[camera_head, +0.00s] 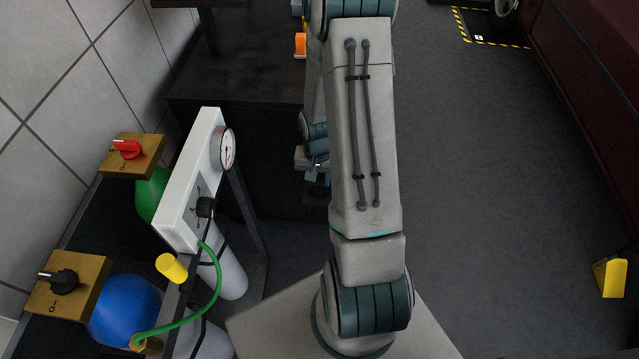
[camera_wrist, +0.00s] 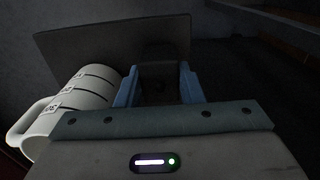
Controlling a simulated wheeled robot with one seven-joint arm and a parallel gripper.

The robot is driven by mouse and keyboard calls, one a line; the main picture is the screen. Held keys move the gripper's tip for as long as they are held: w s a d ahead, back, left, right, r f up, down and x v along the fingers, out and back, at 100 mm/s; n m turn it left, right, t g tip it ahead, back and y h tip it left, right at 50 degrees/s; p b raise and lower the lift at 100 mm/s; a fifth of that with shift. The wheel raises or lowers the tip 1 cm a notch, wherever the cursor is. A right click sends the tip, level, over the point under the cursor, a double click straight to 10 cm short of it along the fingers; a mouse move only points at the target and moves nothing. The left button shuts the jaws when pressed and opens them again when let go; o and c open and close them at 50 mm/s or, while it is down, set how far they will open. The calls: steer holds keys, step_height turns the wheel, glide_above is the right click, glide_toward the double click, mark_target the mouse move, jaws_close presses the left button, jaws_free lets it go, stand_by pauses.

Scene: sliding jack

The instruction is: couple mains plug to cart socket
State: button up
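My gripper (camera_wrist: 158,85) shows in the wrist view with its two blue fingers spread apart. A dark, block-like shape (camera_wrist: 162,72) lies between or just beyond the fingers. It is too dark to tell what it is or whether the fingers touch it. In the head view my gripper (camera_head: 313,172) is small and mostly hidden behind my arm, low beside the dark bench. I cannot make out the mains plug or the cart socket for certain in either view.
A white mug-like container (camera_wrist: 68,108) stands close left of my gripper, before a dark grey panel (camera_wrist: 85,45). A white gauge panel (camera_head: 190,185), green cylinder (camera_head: 150,192) and blue cylinder (camera_head: 125,308) stand left. The dark bench (camera_head: 235,85) is behind; floor (camera_head: 480,200) at right is largely clear.

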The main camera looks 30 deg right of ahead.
mark_target(318, 178)
steer(key=shift+c, duration=1)
steer(key=shift+r+p, duration=1.8)
steer(key=shift+r, duration=0.7)
